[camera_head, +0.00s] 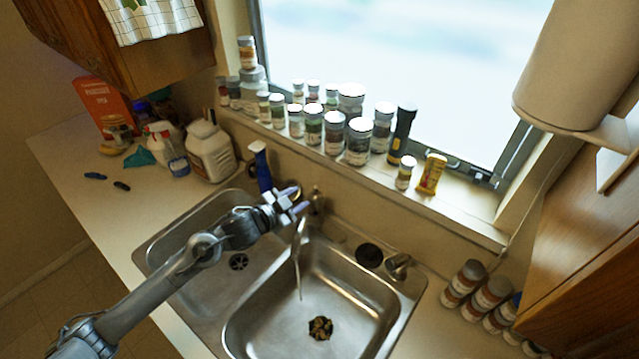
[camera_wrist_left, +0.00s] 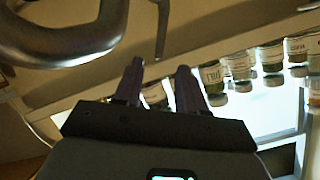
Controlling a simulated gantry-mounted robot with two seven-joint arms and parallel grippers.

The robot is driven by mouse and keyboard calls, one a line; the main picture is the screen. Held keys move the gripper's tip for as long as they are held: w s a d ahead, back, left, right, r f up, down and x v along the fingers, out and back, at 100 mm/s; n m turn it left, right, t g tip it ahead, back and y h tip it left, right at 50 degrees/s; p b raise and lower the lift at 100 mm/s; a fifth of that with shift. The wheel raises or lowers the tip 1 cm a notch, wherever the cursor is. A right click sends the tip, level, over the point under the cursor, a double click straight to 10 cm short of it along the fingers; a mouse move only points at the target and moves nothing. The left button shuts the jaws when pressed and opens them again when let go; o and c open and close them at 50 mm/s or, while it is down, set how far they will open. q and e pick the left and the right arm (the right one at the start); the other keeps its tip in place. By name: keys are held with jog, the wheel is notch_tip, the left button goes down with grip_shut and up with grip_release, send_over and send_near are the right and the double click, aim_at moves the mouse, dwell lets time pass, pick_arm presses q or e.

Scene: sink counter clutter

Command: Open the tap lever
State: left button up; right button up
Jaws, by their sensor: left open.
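The metal tap stands at the back of the double sink, behind my left gripper (camera_head: 296,202) in the head view. Its long thin spout (camera_head: 298,243) hangs over the divider and right basin. A small upright metal part (camera_head: 318,198), which may be the lever, shows just right of the fingertips. In the left wrist view a thick curved metal piece (camera_wrist_left: 65,45) fills the upper left, and a thin metal rod (camera_wrist_left: 162,30) lies just beyond my fingertips (camera_wrist_left: 158,68). My left gripper is open, with nothing visible between its fingers. I cannot tell whether it touches the tap. My right gripper is not seen.
Several jars (camera_head: 334,132) line the window sill. A white jug (camera_head: 211,152) stands left of the sink. A dark round cap (camera_head: 369,255) and a metal fitting (camera_head: 398,266) sit on the right rim.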

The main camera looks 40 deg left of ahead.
aim_at(315, 191)
pick_arm(q)
jog(key=p+x, duration=0.1)
jog(key=x, duration=0.8)
jog(key=shift+w+f, duration=0.1)
jog(key=shift+w, duration=0.1)
grip_shut()
